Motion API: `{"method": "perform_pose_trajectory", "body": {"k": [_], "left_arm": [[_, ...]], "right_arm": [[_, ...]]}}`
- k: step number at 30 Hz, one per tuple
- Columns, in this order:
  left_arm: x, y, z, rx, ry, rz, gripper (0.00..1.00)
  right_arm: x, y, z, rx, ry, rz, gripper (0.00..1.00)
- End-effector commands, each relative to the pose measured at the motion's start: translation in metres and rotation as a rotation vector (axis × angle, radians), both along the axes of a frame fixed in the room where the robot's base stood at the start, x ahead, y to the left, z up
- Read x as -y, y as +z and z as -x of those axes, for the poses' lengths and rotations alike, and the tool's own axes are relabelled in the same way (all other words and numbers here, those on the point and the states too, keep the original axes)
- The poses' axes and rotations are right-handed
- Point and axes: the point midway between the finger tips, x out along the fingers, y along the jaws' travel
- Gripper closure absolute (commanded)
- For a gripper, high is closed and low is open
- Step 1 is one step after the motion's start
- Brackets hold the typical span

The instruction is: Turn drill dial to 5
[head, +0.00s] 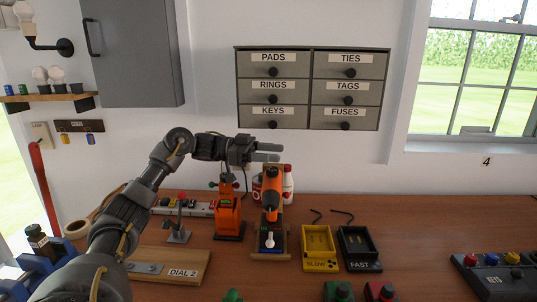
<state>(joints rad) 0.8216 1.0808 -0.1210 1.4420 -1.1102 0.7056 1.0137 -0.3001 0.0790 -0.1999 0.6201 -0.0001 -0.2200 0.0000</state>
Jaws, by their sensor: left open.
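An orange and black drill (271,193) stands on a dark stand on the workbench, near the middle of the view. Its dial is too small to make out, so I cannot read a setting. My left gripper (272,152) is just above the drill's top in the picture, with its fingers pointing right. It is open and empty. Whether it touches the drill cannot be told. My right gripper is not in view.
An orange device (229,214) stands left of the drill. White and red bottles (288,184) are behind it. A yellow SLOW charger (319,246) and black FAST charger (358,247) sit to the right. Labelled drawers (313,90) hang above. The bench's back right (420,215) is clear.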

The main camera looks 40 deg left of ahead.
Motion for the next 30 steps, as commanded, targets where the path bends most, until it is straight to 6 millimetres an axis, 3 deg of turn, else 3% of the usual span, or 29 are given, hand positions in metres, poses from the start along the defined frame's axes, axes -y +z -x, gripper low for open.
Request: {"method": "perform_pose_trajectory", "body": {"k": [3, 15, 30], "left_arm": [[0.013, 0.02, 0.017, 0.007, -0.002, -0.004, 0.46], [0.057, 0.054, 0.076, 0.003, 0.0, -0.003, 0.46], [0.066, 0.063, 0.087, -0.001, 0.001, 0.0, 0.46]], "right_arm": [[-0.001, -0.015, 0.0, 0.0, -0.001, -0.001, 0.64], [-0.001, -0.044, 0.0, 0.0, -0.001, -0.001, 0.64], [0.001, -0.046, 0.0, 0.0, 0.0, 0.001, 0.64]]}}
